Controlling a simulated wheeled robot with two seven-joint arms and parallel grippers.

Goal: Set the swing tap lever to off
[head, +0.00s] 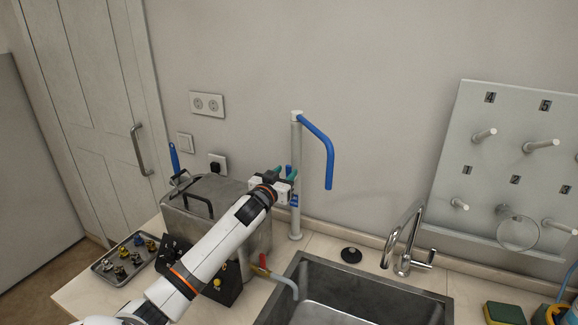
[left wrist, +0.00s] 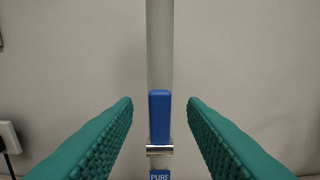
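The swing tap is a pale upright post (head: 296,220) with a blue spout (head: 318,145) bent over to the right at its top. Its short blue lever (left wrist: 159,115) points straight up along the post in the left wrist view, above a shiny metal collar (left wrist: 159,150). My left gripper (head: 284,172) is open at the post, its green fingers apart. In the left wrist view one finger is on each side of the lever, with clear gaps to both. In the head view the fingers partly hide the lever. My right gripper is not in view.
A grey metal box (head: 255,238) with a black handle stands beneath my left arm. A sink (head: 436,308) with a chrome faucet (head: 403,262) lies to the right of the post. A peg board (head: 480,170) stands at the right. A small parts tray (head: 108,277) sits at left.

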